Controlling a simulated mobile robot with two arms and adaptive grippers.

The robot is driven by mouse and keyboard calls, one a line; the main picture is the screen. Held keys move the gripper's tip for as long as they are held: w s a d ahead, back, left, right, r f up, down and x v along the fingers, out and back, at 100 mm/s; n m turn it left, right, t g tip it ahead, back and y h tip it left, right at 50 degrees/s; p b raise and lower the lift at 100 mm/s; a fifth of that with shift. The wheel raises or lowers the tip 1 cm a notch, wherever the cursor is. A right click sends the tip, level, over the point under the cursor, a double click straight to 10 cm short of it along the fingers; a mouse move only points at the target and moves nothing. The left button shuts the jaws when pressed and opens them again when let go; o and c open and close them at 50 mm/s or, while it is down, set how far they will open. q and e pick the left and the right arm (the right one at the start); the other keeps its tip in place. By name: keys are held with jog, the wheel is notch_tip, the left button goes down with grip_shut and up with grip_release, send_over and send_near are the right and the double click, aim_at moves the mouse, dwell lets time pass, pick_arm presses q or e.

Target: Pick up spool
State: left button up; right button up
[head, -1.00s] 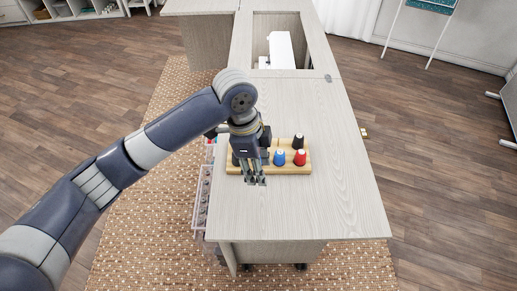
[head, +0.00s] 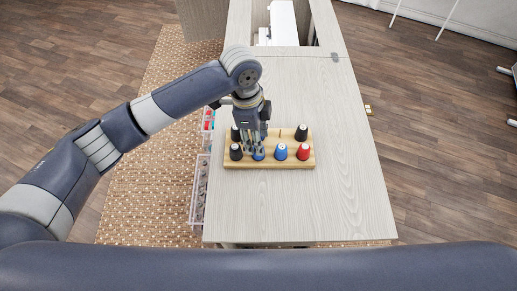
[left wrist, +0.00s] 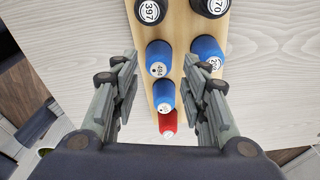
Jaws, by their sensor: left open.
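A wooden spool rack (head: 230,162) lies on the cabinet top. Its front row holds a black spool (head: 235,152), a blue spool (head: 258,154), another blue spool (head: 281,152) and a red spool (head: 303,151). My left gripper (head: 257,149) points down over the first blue spool and partly hides it. In the left wrist view the open fingers (left wrist: 161,68) stand apart on either side of this blue spool, marked 494 (left wrist: 159,62). A back-row blue spool (left wrist: 207,53) is close to the right finger. Contact is not clear. My right gripper is out of view.
Black spools (head: 301,133) stand in the back row beside an empty peg (head: 280,134). The cabinet top (head: 300,205) is clear in front and to the right. A clear bin (head: 199,190) hangs on the left side. A white machine (head: 282,22) sits in the opening behind.

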pick_arm(q)
jog(key=f, duration=0.3)
jog(key=shift+s+d+f+p, duration=0.2)
jog(key=shift+f+p, duration=0.2)
jog(key=shift+f, duration=0.35)
jog(key=shift+d+f, duration=0.1)
jog(key=shift+f, duration=0.15)
jog(key=c, duration=0.6)
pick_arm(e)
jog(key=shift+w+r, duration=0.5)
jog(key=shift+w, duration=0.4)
pick_arm(q)
jog(key=shift+r, duration=0.1)
notch_tip(320, 180, up, 10)
jog(key=shift+f+b, duration=0.15)
jog(key=shift+b, duration=0.3)
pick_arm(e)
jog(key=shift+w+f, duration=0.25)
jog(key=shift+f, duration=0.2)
